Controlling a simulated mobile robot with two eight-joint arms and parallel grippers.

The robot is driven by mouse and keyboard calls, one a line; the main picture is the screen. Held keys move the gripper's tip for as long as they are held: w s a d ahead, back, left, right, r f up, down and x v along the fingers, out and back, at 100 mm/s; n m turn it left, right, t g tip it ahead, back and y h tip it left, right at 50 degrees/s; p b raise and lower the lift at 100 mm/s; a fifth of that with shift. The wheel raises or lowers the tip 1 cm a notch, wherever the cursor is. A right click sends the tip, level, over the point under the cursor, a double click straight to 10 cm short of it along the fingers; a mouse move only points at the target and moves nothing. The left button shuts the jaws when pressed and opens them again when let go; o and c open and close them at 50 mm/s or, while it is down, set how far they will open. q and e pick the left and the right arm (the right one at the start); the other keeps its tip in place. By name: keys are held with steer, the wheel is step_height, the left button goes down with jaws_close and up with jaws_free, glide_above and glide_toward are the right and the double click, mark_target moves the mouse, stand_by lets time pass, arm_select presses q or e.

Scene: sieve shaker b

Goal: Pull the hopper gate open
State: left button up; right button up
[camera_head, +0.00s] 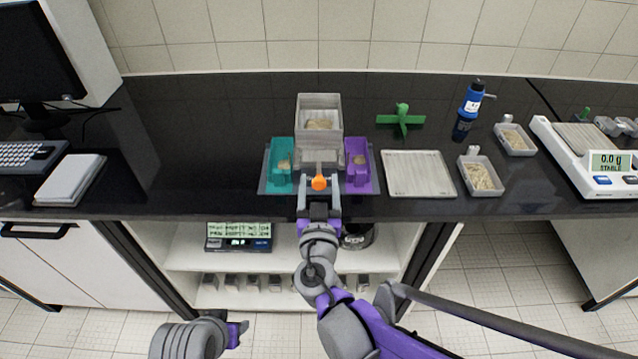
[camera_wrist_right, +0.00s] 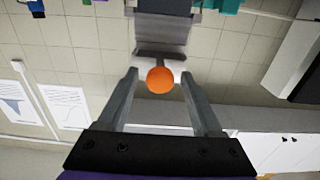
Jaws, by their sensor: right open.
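The hopper (camera_head: 320,104) is a grey box with pale grainy material inside, standing at the middle of the black bench. An orange ball knob (camera_head: 319,183) sits at its front, at the near side of the gate. My right gripper (camera_head: 319,184) is open, with its fingers on either side of the knob. In the right wrist view the knob (camera_wrist_right: 160,80) shows between the fingertips of the gripper (camera_wrist_right: 160,78), with gaps on both sides. The grey hopper part (camera_wrist_right: 163,35) is beyond it. My left gripper (camera_head: 238,333) is low at the bottom left; its jaws are unclear.
A teal bin (camera_head: 281,163) and a purple bin (camera_head: 360,167) flank the hopper front. A grey ribbed tray (camera_head: 418,174), a green cross-shaped handle (camera_head: 402,119), a blue bottle (camera_head: 472,100), small sample trays (camera_head: 480,177) and a balance (camera_head: 600,160) stand to the right.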

steer(key=s, duration=1)
steer(key=shift+s, duration=0.4)
steer(key=s+d+f+m+g+h+p, duration=0.15)
steer(key=d+f+g+h, duration=0.35)
steer(key=d, duration=0.9)
steer(key=s+d+f+g+y, duration=0.2)
steer(key=s+f+g, duration=0.1)
steer(key=s, duration=0.2)
steer(key=s+d+f+n+g+y+p, duration=0.1)
steer(key=s+f+g+y, duration=0.2)
steer(key=s, duration=0.3)
steer(key=shift+d+f+g+p, duration=0.2)
steer(key=shift+d+g+p, duration=0.15)
steer(key=shift+g, duration=0.45)
